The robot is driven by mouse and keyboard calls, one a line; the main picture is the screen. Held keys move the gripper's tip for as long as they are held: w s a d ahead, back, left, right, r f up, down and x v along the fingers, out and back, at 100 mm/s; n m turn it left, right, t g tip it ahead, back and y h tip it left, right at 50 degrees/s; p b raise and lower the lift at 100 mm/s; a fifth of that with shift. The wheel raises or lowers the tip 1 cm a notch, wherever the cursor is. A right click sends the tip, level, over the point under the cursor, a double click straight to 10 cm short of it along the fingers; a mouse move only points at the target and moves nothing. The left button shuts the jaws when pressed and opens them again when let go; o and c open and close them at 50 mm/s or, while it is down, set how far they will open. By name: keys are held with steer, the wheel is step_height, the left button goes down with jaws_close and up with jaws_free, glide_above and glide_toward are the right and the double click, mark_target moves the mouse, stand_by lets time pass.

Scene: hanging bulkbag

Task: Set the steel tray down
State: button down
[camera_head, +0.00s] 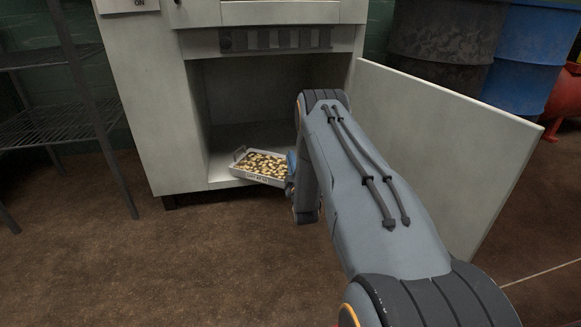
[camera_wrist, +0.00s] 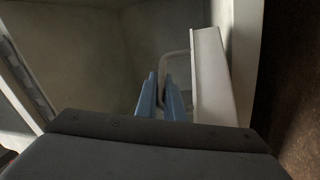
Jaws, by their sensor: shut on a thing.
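The steel tray (camera_head: 258,177) is light grey and filled with small tan and brown pieces. In the head view it sits at the front opening of the cabinet's lower compartment, partly over the front edge. I cannot tell whether it touches the compartment floor. My gripper (camera_head: 291,165) is at the tray's right end, mostly hidden by my arm. In the wrist view its blue fingers (camera_wrist: 167,98) are shut on the tray's wire handle, and the tray's pale side wall (camera_wrist: 211,80) shows just right of them. The tray's contents are hidden there.
The cabinet (camera_head: 150,110) has an open compartment with free floor behind the tray. Its door (camera_head: 445,140) stands wide open on the right. A dark wire shelf rack (camera_head: 60,105) is at left. A black drum (camera_head: 445,40) and a blue drum (camera_head: 530,60) stand behind the door.

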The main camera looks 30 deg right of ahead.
steer(key=shift+f, duration=0.65)
steer(key=shift+f, duration=0.1)
steer(key=c, duration=1.9)
jaws_free()
steer(key=shift+o, duration=0.2)
steer(key=shift+s, duration=0.1)
steer(key=p+v, duration=0.6)
steer(key=v, duration=0.5)
steer(key=shift+s+a+f, duration=0.15)
steer(key=shift+s+a, duration=0.05)
steer(key=shift+s, duration=0.15)
